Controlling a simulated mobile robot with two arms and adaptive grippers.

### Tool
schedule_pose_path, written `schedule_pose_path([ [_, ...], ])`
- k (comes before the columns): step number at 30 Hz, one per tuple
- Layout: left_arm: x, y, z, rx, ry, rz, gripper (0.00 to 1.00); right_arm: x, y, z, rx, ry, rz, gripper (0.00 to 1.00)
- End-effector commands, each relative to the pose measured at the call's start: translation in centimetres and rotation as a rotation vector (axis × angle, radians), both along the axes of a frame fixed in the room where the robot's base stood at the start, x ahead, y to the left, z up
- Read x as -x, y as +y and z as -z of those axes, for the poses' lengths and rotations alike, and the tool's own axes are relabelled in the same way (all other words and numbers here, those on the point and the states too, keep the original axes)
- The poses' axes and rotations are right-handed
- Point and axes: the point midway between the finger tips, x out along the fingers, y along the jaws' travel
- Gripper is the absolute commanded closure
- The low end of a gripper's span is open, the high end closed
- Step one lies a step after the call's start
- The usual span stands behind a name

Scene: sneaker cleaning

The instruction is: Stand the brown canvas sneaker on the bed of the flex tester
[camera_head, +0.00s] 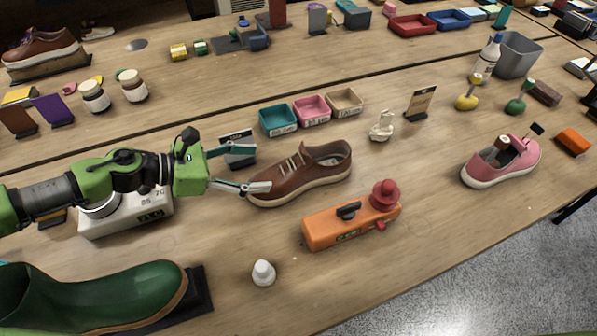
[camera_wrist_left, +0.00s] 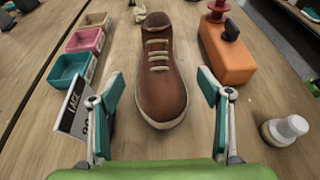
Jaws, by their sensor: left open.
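A brown lace-up sneaker with a pale sole (camera_head: 305,172) stands upright on the table. Its toe points at my left gripper (camera_head: 258,168). In the left wrist view the sneaker (camera_wrist_left: 160,70) lies between the two fingers of the open gripper (camera_wrist_left: 160,78), with a gap on both sides. I cannot tell whether its upper is canvas. Another brown shoe (camera_head: 40,47) sits on a dark stand at the far left. A low grey device with a blue part (camera_head: 240,39) stands at the back; I cannot tell whether it is the flex tester. My right gripper is out of view.
An orange device with a red knob (camera_head: 335,224) lies in front of the sneaker. Small teal, pink and tan trays (camera_head: 311,108) are behind it. A small sign (camera_head: 238,150) stands close to the gripper. A white bottle (camera_head: 263,273) and green boot (camera_head: 110,290) are nearer.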

Motion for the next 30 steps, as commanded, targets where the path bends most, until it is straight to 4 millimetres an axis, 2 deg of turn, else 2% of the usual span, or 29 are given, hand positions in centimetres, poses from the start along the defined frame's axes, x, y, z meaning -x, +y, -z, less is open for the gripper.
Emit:
schedule_pose_path([
  [3, -0.8, -2.3, 0.6, 0.001, 0.001, 0.005, 0.29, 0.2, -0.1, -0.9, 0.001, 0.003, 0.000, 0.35],
  [9, -1.9, -5.0, 2.0, 0.000, 0.001, 0.003, 0.29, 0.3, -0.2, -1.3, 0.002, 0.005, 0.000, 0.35],
  [17, -2.7, -6.4, 2.5, -0.001, 0.000, 0.002, 0.29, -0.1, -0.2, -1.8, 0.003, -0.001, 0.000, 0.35],
  [24, -4.2, -9.0, 3.6, 0.000, 0.002, 0.002, 0.29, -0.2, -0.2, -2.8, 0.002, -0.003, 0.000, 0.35],
  [30, -4.7, -10.0, 4.2, -0.001, 0.000, 0.000, 0.29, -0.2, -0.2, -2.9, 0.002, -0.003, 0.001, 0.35],
])
